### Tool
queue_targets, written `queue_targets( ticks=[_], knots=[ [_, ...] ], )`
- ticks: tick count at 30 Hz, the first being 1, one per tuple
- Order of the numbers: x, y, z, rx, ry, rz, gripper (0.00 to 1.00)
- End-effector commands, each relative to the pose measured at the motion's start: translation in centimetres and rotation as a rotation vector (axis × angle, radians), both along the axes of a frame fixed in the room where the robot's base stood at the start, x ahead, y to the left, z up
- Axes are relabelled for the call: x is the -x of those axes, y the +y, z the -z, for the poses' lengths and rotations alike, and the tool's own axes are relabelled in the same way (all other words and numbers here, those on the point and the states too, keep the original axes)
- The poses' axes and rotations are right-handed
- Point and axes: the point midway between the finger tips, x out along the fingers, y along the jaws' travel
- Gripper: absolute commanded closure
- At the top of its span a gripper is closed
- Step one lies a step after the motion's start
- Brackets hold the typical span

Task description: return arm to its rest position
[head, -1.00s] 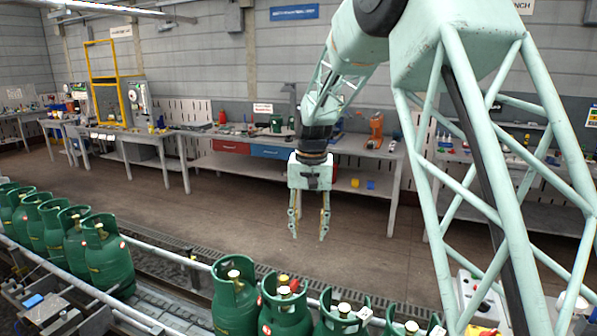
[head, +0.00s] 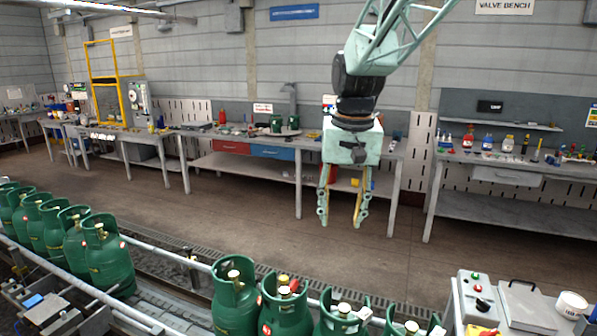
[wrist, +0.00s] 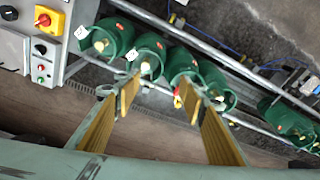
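My gripper (head: 341,208) hangs fingers down in the head view, above the floor between the conveyor and the workbenches. Its two fingers are apart with nothing between them. In the wrist view the yellow-padded fingers of my gripper (wrist: 162,100) are also spread. Green gas cylinders stand on the conveyor; the nearer group includes one cylinder (head: 235,300) with a pale valve and one (head: 284,312) with a red and yellow valve. The gripper touches none of them. In the wrist view, a cylinder (wrist: 185,66) shows beyond the fingertips.
A control box (head: 478,300) with a red button stands at lower right. A metal guard rail (head: 170,255) runs along the conveyor. Workbenches (head: 395,155) with tools line the back wall. More cylinders (head: 107,258) stand at left. The brown floor (head: 200,215) between is clear.

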Motion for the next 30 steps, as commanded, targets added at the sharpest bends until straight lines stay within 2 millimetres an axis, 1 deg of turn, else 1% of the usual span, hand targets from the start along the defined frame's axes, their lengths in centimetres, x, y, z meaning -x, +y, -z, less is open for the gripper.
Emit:
queue_targets(
  ticks=[1,13,21,30],
  knots=[
    [0.8,-0.4,-0.6,-0.001,-0.006,0.000,0.62],
    [7.3,-2.9,-3.9,0.002,-0.037,-0.013,0.62],
    [11.9,-4.4,-5.5,0.005,-0.058,-0.021,0.62],
    [17.0,-6.0,-6.7,0.009,-0.081,-0.030,0.62]
  ],
)
